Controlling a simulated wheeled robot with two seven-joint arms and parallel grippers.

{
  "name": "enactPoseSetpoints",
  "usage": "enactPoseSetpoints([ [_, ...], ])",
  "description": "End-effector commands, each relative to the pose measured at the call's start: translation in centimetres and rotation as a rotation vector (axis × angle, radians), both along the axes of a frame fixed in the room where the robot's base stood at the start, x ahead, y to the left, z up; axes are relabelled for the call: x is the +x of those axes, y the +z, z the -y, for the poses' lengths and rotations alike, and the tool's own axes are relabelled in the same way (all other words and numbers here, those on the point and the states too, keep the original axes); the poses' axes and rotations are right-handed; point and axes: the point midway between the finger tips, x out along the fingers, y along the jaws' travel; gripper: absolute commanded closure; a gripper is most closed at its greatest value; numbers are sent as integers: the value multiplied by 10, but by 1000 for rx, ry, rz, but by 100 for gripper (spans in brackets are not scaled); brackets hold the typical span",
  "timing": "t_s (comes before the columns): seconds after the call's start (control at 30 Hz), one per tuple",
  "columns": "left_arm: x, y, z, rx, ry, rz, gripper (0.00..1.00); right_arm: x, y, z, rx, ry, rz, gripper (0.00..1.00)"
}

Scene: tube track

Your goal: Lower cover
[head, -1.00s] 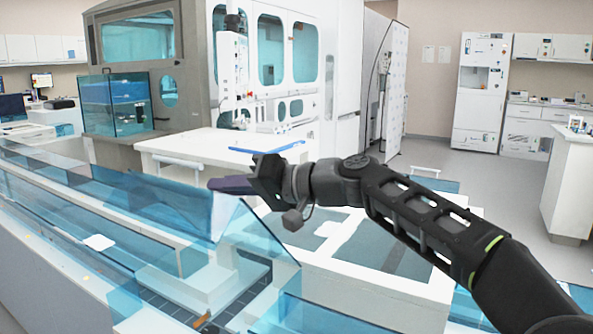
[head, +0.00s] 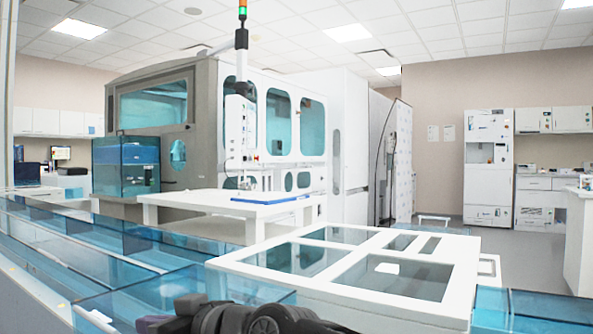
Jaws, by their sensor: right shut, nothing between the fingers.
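The tube track (head: 40,262) runs along the left and bottom, with clear blue covers over it. One blue cover panel (head: 235,287) shows at the bottom, just behind my right arm. Its lower part is hidden by my arm and the picture edge, so I cannot tell whether it lies fully closed. My right gripper (head: 152,324) is at the bottom edge, in front of this panel, partly cut off. It is shut and empty. I cannot tell whether it touches the cover. My left gripper is not in view.
A white frame top with glass windows (head: 455,268) stands right of the track. A white table (head: 185,198) with a blue strip is behind it. A large grey and white machine (head: 205,110) stands at the back. Open floor (head: 500,245) lies at the right.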

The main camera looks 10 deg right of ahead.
Motion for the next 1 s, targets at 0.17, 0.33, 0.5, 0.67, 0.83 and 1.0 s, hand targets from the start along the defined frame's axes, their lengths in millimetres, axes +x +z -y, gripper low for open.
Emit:
enactPoseSetpoints([
  [0.17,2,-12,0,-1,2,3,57,0,-20,-3,-40,-1,39,100],
  [0.33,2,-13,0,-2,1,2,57,0,-25,-3,-55,0,49,100],
  [0.5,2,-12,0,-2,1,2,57,0,-28,-3,-59,1,43,100],
  [0.67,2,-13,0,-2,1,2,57,0,-30,-3,-60,1,40,100],
  [0.83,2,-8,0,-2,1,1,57,1,-24,-3,-60,0,40,100],
  [1.0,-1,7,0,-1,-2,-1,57,2,-1,-2,-56,-1,48,100],
])
